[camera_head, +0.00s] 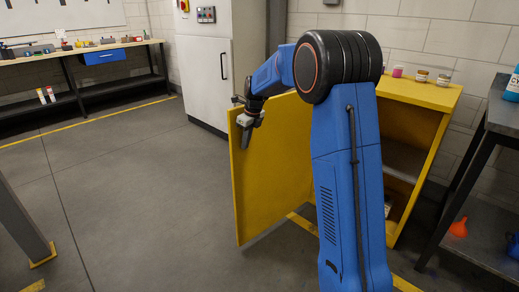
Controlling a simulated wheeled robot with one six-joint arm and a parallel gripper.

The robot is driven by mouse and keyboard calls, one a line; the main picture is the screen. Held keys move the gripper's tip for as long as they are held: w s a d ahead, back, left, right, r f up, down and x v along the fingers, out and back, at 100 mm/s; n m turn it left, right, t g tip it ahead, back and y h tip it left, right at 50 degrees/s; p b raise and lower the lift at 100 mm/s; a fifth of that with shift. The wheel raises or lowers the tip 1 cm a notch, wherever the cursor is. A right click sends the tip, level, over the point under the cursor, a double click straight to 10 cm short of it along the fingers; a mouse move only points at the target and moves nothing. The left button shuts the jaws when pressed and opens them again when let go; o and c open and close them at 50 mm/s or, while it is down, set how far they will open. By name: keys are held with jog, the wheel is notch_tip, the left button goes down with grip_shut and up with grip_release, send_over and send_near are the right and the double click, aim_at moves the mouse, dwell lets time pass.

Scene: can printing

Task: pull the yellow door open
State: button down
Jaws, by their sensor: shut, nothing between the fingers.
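The yellow door (270,165) belongs to a yellow cabinet (425,93) and stands swung out from it, so part of the inside shelves shows. My blue arm crosses in front of the cabinet and hides its middle and the hinge area. My gripper (246,124) is at the upper outer edge of the door. It is small and dark here, shut, and holds nothing. I cannot tell whether it touches the door. No door handle can be made out.
A white control cabinet (205,75) stands close behind the door. A dark metal table (490,150) is at the right, with an orange funnel (458,228) on its lower shelf. Small jars (421,75) stand on the yellow cabinet. The floor (140,190) left of the door is clear.

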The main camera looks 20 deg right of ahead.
jog(key=shift+m, duration=0.7)
jog(key=w, duration=0.2)
jog(key=w+a, duration=0.1)
jog(key=w, duration=0.1)
jog(key=w+a, duration=0.1)
jog(key=w, duration=0.1)
jog(key=shift+w, duration=0.1)
